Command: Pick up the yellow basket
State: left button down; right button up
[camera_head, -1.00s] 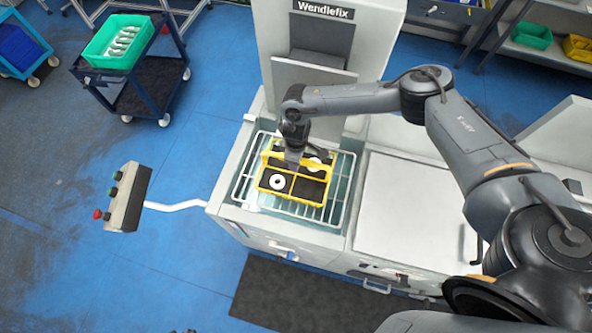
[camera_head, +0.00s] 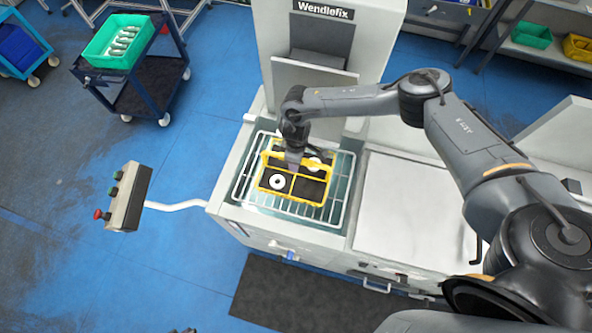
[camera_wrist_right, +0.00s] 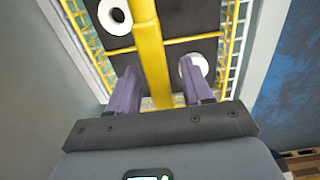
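The yellow basket (camera_head: 279,202) sits on a white wire rack (camera_head: 240,190) in the open wash bay of a grey machine. It has dark compartments, and white ring-shaped parts (camera_head: 277,182) lie in it. My right gripper (camera_head: 294,160) points down over the basket's middle handle. In the right wrist view, the two fingers (camera_wrist_right: 160,88) stand apart on either side of the yellow handle bar (camera_wrist_right: 150,50), with gaps visible between them and the bar. My left gripper is not in view.
The grey machine front (camera_head: 320,75) rises behind the basket. A flat white cover (camera_head: 415,210) is to its right. A control box (camera_head: 128,197) with buttons stands on an arm to the left. A cart with a green bin (camera_head: 118,42) is farther back left.

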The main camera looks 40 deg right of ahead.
grip_shut()
jog(key=shift+r, duration=0.1)
dwell(1.2)
